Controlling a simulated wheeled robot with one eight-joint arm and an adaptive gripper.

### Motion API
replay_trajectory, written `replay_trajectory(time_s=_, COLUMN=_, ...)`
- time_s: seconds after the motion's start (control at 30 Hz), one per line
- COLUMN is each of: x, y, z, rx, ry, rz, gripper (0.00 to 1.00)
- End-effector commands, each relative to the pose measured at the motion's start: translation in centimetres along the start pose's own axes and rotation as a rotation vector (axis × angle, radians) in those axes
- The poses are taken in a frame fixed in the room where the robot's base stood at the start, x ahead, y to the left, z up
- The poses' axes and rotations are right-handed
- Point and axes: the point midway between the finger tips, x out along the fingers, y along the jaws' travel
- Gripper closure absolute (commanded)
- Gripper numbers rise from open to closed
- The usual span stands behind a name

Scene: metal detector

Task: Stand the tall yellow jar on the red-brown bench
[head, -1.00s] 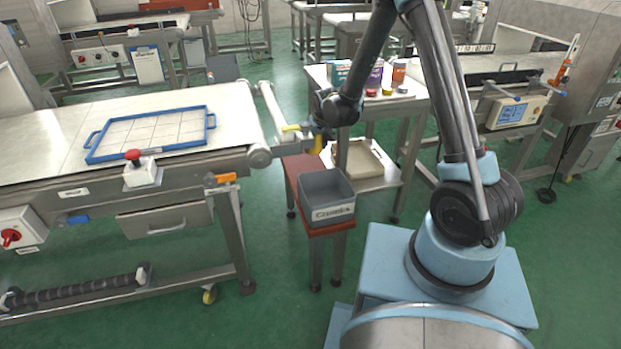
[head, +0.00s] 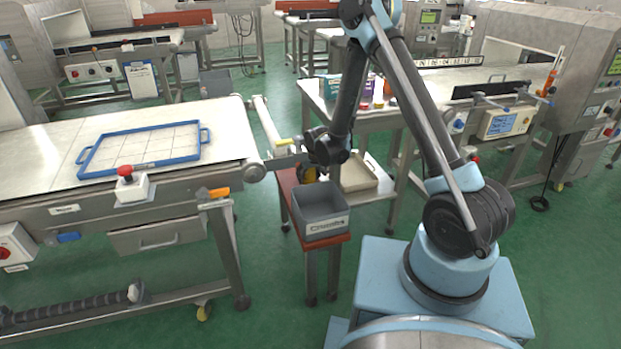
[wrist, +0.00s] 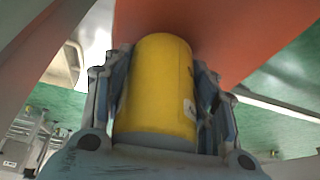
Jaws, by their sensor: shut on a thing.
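The yellow jar (wrist: 157,88) is between the two fingers of my gripper (wrist: 160,105) in the wrist view. My gripper is shut on it, with a finger against each side. In the head view a little of the jar (head: 309,175) shows under my wrist, behind the grey bin. The red-brown bench (head: 287,187) stands below, and its top (wrist: 235,35) fills the upper part of the wrist view beyond the jar. The jar's far end is over the bench top; I cannot tell whether it touches.
A grey bin (head: 320,211) with a label stands on the front of the bench. A cream tray (head: 358,176) lies on a shelf to the right. The conveyor (head: 225,155) with a blue-framed tray (head: 140,148) is close on the left. A table (head: 385,118) with several containers stands behind.

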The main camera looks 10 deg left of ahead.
Motion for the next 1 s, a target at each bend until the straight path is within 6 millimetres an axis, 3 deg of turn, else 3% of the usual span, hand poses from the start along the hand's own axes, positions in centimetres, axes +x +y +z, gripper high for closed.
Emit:
replay_trajectory(time_s=0.23, x=0.3, y=0.0, z=0.2, rx=0.0, ry=0.0, rz=0.0, gripper=0.83)
replay_trajectory(time_s=0.27, x=0.3, y=0.0, z=0.2, rx=0.0, ry=0.0, rz=0.0, gripper=0.45)
replay_trajectory(time_s=0.33, x=0.3, y=0.0, z=0.2, rx=0.0, ry=0.0, rz=0.0, gripper=0.29)
replay_trajectory(time_s=0.37, x=0.3, y=0.0, z=0.2, rx=0.0, ry=0.0, rz=0.0, gripper=0.27)
replay_trajectory(time_s=0.77, x=0.1, y=0.0, z=0.2, rx=0.0, ry=0.0, rz=0.0, gripper=0.27)
replay_trajectory(time_s=1.0, x=-1.8, y=0.0, z=0.1, rx=-0.001, ry=0.0, rz=0.0, gripper=0.27)
